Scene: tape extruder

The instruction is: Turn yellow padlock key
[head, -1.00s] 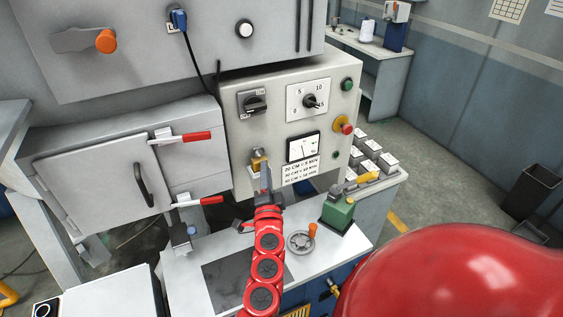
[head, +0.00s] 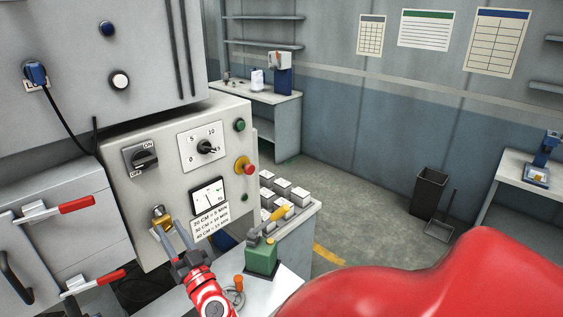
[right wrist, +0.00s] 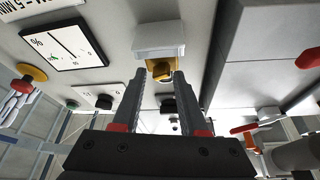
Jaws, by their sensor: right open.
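The small yellow padlock (head: 160,214) is on the front of the grey control box (head: 120,190), left of the gauge. In the right wrist view the yellow padlock (right wrist: 161,71) shows below a whitish block, in line with the gap between the fingertips. My right gripper (head: 167,228) is open, with its two grey fingers pointing at the padlock from below. In the right wrist view my right gripper (right wrist: 158,76) has nothing clearly held between its fingers. I cannot tell whether the tips touch the padlock. No separate key can be made out. My left gripper is not in view.
The box also carries a black rotary switch (head: 141,157), a dial (head: 206,147), a gauge (head: 209,196) and a red emergency button (head: 247,167). A green device with a yellow lever (head: 262,256) stands on the bench to the right. Red-handled latches (head: 75,206) are at left.

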